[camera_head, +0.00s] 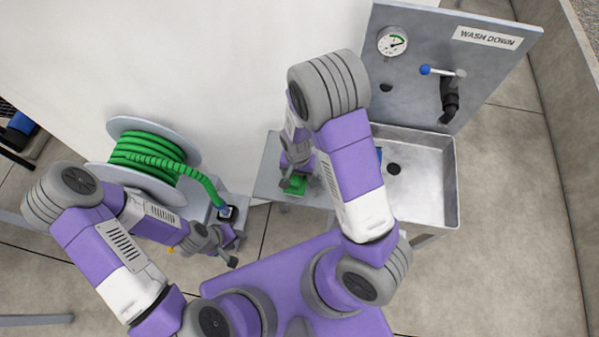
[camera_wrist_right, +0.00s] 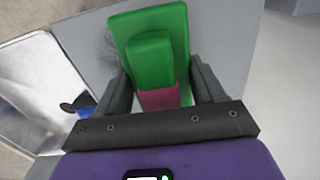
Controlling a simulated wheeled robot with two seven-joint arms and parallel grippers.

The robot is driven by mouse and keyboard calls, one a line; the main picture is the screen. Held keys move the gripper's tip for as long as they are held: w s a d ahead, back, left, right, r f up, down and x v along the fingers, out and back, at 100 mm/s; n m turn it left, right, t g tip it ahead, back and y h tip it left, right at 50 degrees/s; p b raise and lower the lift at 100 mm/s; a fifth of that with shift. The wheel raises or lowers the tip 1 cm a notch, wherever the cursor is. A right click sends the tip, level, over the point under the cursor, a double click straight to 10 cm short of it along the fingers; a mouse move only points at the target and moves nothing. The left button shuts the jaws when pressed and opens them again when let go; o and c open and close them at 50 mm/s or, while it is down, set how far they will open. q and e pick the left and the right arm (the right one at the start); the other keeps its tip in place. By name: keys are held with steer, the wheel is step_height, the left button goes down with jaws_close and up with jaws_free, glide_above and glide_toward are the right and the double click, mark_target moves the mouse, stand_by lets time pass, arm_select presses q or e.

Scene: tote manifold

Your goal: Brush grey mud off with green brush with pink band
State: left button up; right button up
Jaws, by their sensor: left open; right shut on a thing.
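My right gripper (camera_wrist_right: 160,92) is shut on the green brush with the pink band (camera_wrist_right: 153,55). In the right wrist view the brush lies between the two fingers, its pink band (camera_wrist_right: 159,98) close to the palm. In the head view the green brush (camera_head: 297,186) shows below the right gripper (camera_head: 293,179), over the grey metal side shelf. A faint dark grey smudge (camera_wrist_right: 105,42), perhaps the mud, shows on the grey surface left of the brush; part of it may be hidden under the brush. My left gripper (camera_head: 216,252) is open and empty, near the hose reel.
A metal sink (camera_head: 435,190) stands right of the shelf (camera_head: 268,178), partly behind my right arm. A back panel with a gauge (camera_head: 392,41) and a blue-tipped lever (camera_head: 440,72) rises behind it. A green hose reel (camera_head: 150,150) stands at left. A blue item (camera_wrist_right: 86,112) lies by the sink.

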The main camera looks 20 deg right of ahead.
steer(key=shift+r+p, duration=0.3)
steer(key=shift+r, duration=0.35)
step_height(320, 180, up, 2)
steer(key=shift+r+p, duration=0.1)
steer(key=shift+p, duration=0.9)
steer(key=shift+r+p, duration=0.75)
steer(key=shift+r, duration=0.1)
